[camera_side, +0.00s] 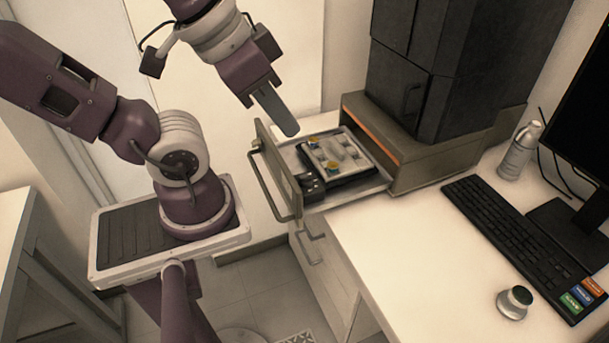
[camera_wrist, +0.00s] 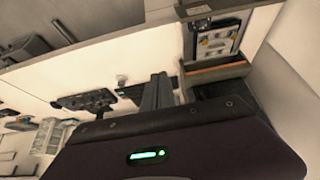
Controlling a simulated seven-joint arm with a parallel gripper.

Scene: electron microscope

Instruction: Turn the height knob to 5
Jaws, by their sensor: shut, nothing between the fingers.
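My gripper (camera_side: 290,128) is shut and empty, its fingers pointing down above the back left edge of the open drawer (camera_side: 352,196). The fingers also show in the wrist view (camera_wrist: 160,85). The drawer holds a light sample stage (camera_side: 335,152) with small yellow and blue-grey parts on top. A small dark block (camera_side: 311,186) with round parts sits at the stage's front left. A round silver-topped dial (camera_side: 515,301) stands on the desk. I cannot tell which of these is the height knob, and no number can be read. The gripper touches none of them.
The drawer's front panel (camera_side: 277,176) and handle (camera_side: 264,188) stand out at the left. The dark microscope (camera_side: 440,65) rises behind. A keyboard (camera_side: 520,240), bottle (camera_side: 520,150) and monitor (camera_side: 585,95) are at the right. The desk's front (camera_side: 420,275) is clear.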

